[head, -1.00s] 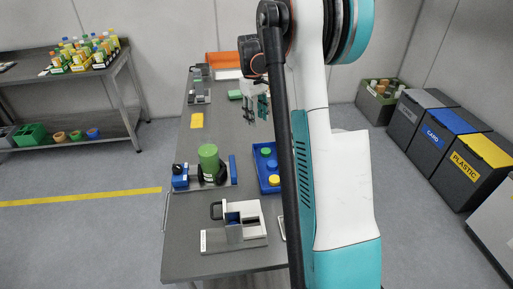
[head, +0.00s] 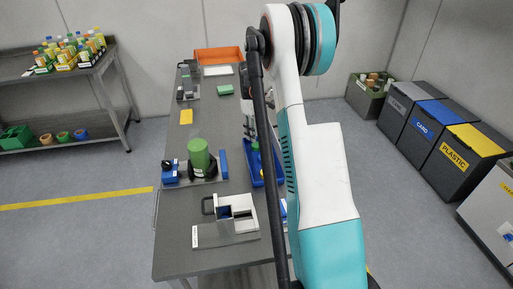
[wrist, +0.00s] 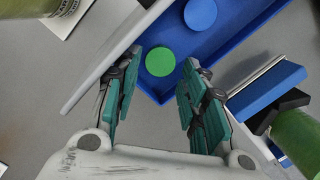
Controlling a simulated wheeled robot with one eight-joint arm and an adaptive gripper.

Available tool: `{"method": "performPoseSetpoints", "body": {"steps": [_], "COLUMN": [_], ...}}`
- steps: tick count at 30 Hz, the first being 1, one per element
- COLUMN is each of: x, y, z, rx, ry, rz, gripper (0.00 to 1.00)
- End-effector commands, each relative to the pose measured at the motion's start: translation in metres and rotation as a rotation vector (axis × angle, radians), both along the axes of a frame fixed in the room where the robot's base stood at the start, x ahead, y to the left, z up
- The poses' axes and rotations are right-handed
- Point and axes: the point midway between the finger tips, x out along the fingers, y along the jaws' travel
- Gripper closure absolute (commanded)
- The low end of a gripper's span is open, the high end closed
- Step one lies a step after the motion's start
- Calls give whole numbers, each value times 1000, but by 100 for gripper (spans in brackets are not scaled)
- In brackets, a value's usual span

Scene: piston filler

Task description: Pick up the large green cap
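The green cap (wrist: 160,61) is a round disc lying in a corner of the blue tray (wrist: 228,55) in the wrist view. A small part of the green cap (head: 255,146) shows in the head view, mostly hidden by my gripper and arm. My gripper (wrist: 162,70) is open, with its two teal fingers on either side of the cap as seen from the wrist. Nothing is held between them. I cannot tell how far above the cap the fingertips are. A blue cap (wrist: 200,14) lies in the same tray, beyond the green one.
A green cylinder (head: 198,154) stands in a dark holder left of the tray (head: 252,172), with blue blocks beside it. A grey and white fixture (head: 236,215) stands at the table's near end. A yellow piece (head: 186,117) lies farther back.

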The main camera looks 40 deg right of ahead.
Motion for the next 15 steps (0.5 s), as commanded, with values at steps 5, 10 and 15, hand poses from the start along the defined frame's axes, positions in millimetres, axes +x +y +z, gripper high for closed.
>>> {"method": "performPoseSetpoints", "body": {"steps": [5,10,15], "x": [1,1,-1], "y": [1,1,2], "z": [-19,-44,-52], "rx": [0,0,0], "ry": [0,0,0], "rz": [0,-1,0], "gripper": [61,61,61]}}
